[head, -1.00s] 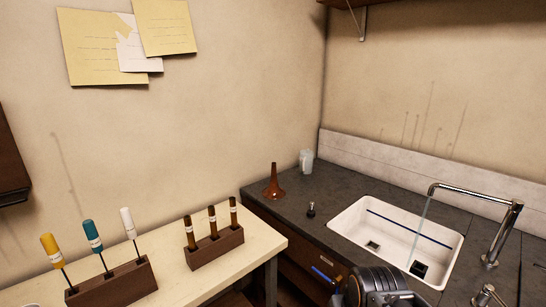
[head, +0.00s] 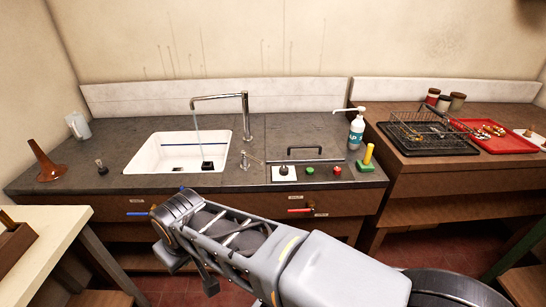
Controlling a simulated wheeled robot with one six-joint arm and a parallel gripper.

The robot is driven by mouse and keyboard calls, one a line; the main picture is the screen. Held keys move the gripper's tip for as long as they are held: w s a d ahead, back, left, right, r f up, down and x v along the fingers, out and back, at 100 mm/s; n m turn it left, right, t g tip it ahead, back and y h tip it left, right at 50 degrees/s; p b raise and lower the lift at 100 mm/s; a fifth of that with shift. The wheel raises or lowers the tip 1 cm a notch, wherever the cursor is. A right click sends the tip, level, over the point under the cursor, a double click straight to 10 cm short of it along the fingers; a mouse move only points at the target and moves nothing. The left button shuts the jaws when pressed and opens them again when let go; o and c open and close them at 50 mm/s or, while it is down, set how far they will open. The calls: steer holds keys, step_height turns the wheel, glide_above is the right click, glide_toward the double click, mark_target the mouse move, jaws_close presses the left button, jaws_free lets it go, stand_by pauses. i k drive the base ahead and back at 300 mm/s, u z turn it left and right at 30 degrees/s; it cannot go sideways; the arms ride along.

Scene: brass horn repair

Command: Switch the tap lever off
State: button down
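The chrome tap (head: 246,118) stands at the back right of the white sink (head: 165,154) in the head view. A thin stream of water (head: 197,121) falls from its spout into the basin. A small chrome lever (head: 250,158) sits on the dark counter, just right of the sink and in front of the tap's base. My arm reaches in from the lower right, in front of the counter. My gripper (head: 190,270) seems to be at its far end, below and left of the lever and apart from it; its fingers are not clear.
A panel right of the lever has a black handle (head: 304,150), a green knob (head: 310,171) and a red knob (head: 337,171). A soap bottle (head: 356,132) and a green-and-yellow block (head: 366,160) stand further right. A brown cone (head: 48,165) stands far left. A dish rack (head: 425,130) is at right.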

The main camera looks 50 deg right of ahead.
mark_target(253, 159)
steer(key=z, duration=0.95)
steer(key=i, duration=0.6)
steer(key=u, duration=0.1)
